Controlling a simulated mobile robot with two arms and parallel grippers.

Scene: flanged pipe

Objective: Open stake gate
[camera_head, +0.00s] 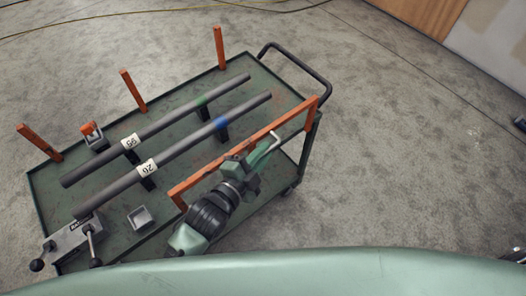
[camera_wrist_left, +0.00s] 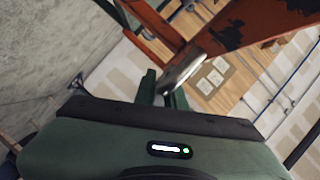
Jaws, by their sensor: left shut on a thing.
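The stake gate (camera_head: 245,145) is an orange bar on posts along the near right side of a green cart (camera_head: 45,205). It stands upright, and its worn orange paint fills the upper right of the left wrist view (camera_wrist_left: 245,40). A bent silver handle (camera_head: 267,146) sticks out by the gate; it also shows in the left wrist view (camera_wrist_left: 183,72). My left gripper (camera_head: 244,168) is at the gate's outer side, shut on the handle, with its fingers (camera_wrist_left: 162,92) around the handle's end. The gripper hides part of the gate's middle. My right gripper is not in view.
Two grey pipes (camera_head: 165,130) labelled 95 and 26 lie on supports on the cart. Orange stakes (camera_head: 132,90) stand along the far side. A clamp with black-knobbed levers (camera_head: 68,240) sits at the near left corner.

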